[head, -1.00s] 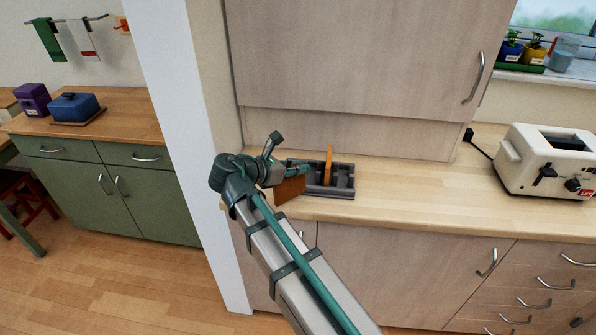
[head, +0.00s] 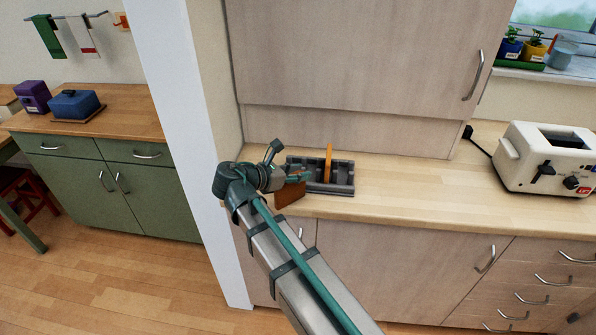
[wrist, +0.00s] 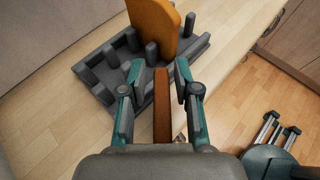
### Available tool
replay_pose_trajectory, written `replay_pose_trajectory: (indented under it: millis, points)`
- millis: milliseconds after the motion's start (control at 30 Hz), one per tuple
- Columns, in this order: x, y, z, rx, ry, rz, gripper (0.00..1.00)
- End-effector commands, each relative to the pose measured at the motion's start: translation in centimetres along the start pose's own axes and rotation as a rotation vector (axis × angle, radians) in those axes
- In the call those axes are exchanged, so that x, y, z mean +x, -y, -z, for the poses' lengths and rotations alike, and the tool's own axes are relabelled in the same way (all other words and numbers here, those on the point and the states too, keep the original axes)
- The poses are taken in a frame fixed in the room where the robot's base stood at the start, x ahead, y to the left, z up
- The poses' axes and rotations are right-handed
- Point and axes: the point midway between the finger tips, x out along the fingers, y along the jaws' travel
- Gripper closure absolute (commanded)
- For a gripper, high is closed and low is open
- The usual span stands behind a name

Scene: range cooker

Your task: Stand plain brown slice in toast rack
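A plain brown slice (head: 289,195) is by the front of the worktop, left of and in front of the dark grey toast rack (head: 343,188). In the wrist view the brown slice (wrist: 161,105) shows edge-on between the fingers of my gripper (wrist: 160,72), with a gap on each side. My gripper (head: 300,176) is open around it, low beside the rack's left end. The rack (wrist: 103,80) lies just beyond the fingertips. An orange-brown slice (head: 328,163) stands upright in the rack, also seen in the wrist view (wrist: 155,28). Whether the brown slice's lower edge touches the worktop is hidden.
A cream toaster (head: 520,170) stands on the worktop (head: 430,190) at the right, with clear wood between it and the rack. The worktop's front edge is close to the brown slice. A wall cabinet (head: 360,60) hangs above and behind.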

Motion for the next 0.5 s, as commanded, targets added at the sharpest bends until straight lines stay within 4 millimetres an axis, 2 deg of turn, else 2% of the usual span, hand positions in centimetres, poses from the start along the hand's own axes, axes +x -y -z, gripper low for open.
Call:
replay_pose_trajectory:
  millis: [333, 500]
  points:
    - [-0.02, -0.01, -0.06, 0.0, 0.0, 0.0, 0.6]
    - [-0.3, -0.04, -0.73, 0.001, 0.0, -0.001, 0.6]
